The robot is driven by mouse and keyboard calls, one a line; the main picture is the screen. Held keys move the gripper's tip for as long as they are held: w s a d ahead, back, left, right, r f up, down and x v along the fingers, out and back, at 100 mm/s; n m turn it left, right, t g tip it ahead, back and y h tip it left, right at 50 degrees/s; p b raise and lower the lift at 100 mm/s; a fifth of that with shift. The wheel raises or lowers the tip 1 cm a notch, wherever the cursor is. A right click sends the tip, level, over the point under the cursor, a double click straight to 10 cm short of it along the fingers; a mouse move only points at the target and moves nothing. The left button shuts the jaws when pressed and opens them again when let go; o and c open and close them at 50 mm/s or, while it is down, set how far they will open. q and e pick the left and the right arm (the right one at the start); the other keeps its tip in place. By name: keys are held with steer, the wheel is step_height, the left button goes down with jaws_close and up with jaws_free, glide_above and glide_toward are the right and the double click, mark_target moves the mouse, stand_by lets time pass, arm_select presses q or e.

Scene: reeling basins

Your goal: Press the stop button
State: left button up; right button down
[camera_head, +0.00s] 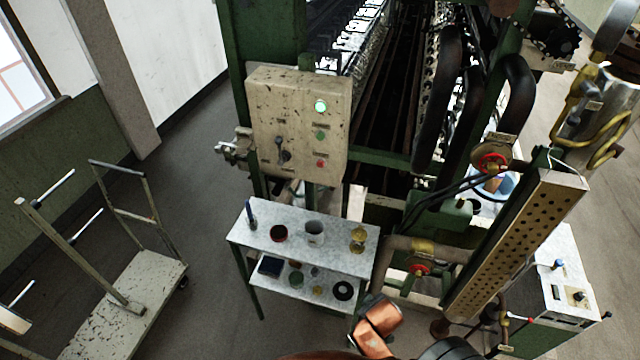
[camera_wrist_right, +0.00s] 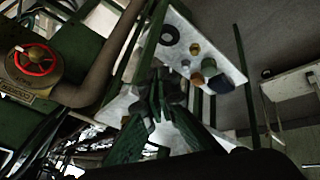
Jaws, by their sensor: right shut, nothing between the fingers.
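The control panel (camera_head: 265,115) is a worn beige box on the green machine frame, at upper centre in the head view. The stop button appears to be the small red button (camera_head: 320,163) low on its right side. A green button (camera_head: 320,135) and a lit green lamp (camera_head: 320,106) sit above it. My right gripper (camera_wrist_right: 162,92) shows in the wrist view, shut and empty, with a metal-topped table beyond it. Part of my right arm shows at the bottom of the head view, well below the panel and apart from it. My left gripper is not in view.
A two-level metal table (camera_head: 340,258) with bowls and small items stands below the panel. A perforated beam (camera_head: 520,245) and pipes with a red valve wheel (camera_head: 490,163) stand at right. A trolley (camera_head: 130,290) stands at left, with clear floor between.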

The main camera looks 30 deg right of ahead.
steer(key=w+d+r+n+t+h, duration=0.2)
steer(key=w+d+r, duration=0.1)
steer(key=w+r, duration=0.3)
steer(key=w+d+r+n+t+h, duration=0.15)
steer(key=w+d+r, duration=0.25)
steer(key=r, duration=0.4)
steer(key=n+t+p, duration=0.1)
steer(key=n+t, duration=0.8)
glide_toward(320, 164)
steer(key=s+d+f, duration=0.3)
steer(key=s+f, duration=0.1)
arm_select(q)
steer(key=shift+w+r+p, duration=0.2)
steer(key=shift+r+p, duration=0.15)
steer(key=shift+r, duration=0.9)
arm_select(e)
steer(key=w+a+r+n+t+y, duration=0.1)
steer(key=w+a+r+n+y, duration=0.1)
steer(key=a+n, duration=0.2)
steer(key=w+a+r+n+t+y, duration=0.1)
steer(key=w+a+n+t+y, duration=0.1)
steer(key=a+n, duration=0.3)
steer(key=shift+w+r+n+y, duration=0.25)
steer(key=shift+r+n+y, duration=0.1)
